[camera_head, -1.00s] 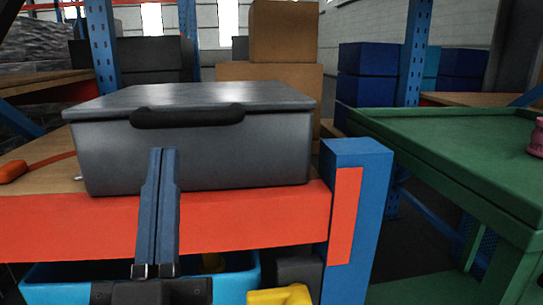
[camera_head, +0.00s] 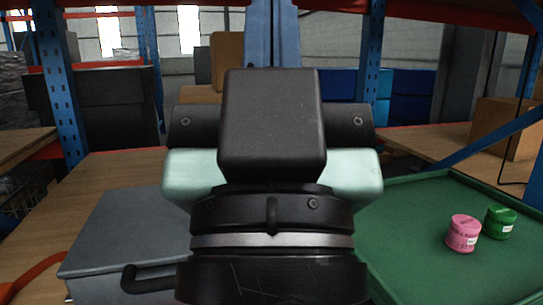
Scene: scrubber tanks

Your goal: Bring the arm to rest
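My gripper (camera_head: 271,22) fills the middle of the head view, raised close to the camera with its blue fingers pointing up. The two fingers lie side by side against each other, shut, with nothing seen between them. The finger ends reach the top edge of the picture. My dark wrist and gripper body hide much of the scene behind, including part of the grey box.
A grey lidded box (camera_head: 115,235) with a black handle stands on the wooden shelf (camera_head: 95,185) at left. Cardboard boxes (camera_head: 227,62) stand behind.

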